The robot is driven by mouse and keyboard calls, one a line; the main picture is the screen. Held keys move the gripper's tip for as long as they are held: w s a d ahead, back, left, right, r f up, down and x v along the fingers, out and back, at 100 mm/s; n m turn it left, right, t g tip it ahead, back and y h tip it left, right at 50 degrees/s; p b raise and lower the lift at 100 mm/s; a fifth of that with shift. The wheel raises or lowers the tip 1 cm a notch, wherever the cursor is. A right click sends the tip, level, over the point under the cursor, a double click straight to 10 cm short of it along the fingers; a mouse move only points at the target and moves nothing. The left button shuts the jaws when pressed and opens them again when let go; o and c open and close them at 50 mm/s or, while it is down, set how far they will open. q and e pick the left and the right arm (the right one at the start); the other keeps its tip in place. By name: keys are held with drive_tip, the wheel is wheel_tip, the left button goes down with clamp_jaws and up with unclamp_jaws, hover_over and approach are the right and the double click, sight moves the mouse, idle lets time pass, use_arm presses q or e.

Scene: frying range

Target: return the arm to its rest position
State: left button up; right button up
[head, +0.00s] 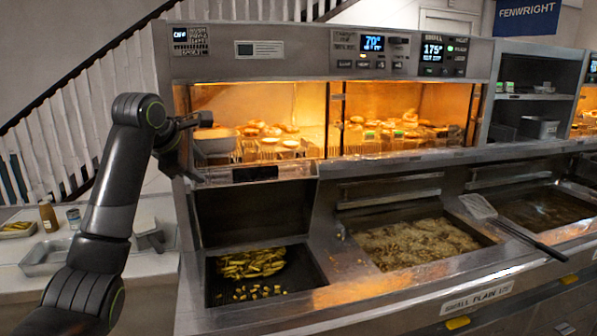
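My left arm (108,205) rises from the lower left and bends at a dark joint high in the left of the head view. My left gripper (201,149) is at the left end of the heated display, in front of its edge. Its two dark fingers look spread apart, one high and one low, with nothing clearly held between them. A pale bowl-like container (213,146) shows behind it, partly hidden. My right gripper is not in view.
The lit food warmer (405,88) runs along the back. In front are a bin of fried pieces (250,264), a fryer vat (415,243) and a basket with a long handle (478,206). A counter at left holds a bottle (48,217) and a metal tray (44,258).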

use_arm(q)
drive_tip(key=s+a+f+m+g+y, duration=0.1)
drive_tip(key=s+a+f+m, duration=0.15)
drive_tip(key=f, duration=1.05)
drive_tip(key=s+a+f+m+g, duration=0.1)
drive_tip(key=s+f+m, duration=0.3)
drive_tip(key=f, duration=0.9)
drive_tip(key=s+a+f+m+g+y, duration=0.15)
drive_tip(key=s+f+m, duration=0.35)
drive_tip(key=s+f, duration=1)
drive_tip(key=s+a+f+m+g+y, duration=0.15)
drive_tip(key=s+m, duration=0.25)
drive_tip(key=s, duration=1)
drive_tip(key=s+a+f+m, duration=0.2)
drive_tip(key=s+f+m, duration=0.1)
drive_tip(key=s, duration=1)
wheel_tip(320, 180, down, 26)
drive_tip(key=a+g, duration=0.1)
drive_tip(key=s+d+f+g+b, duration=0.1)
drive_tip(key=s+f, duration=1.4)
drive_tip(key=shift+f+g+h, duration=0.3)
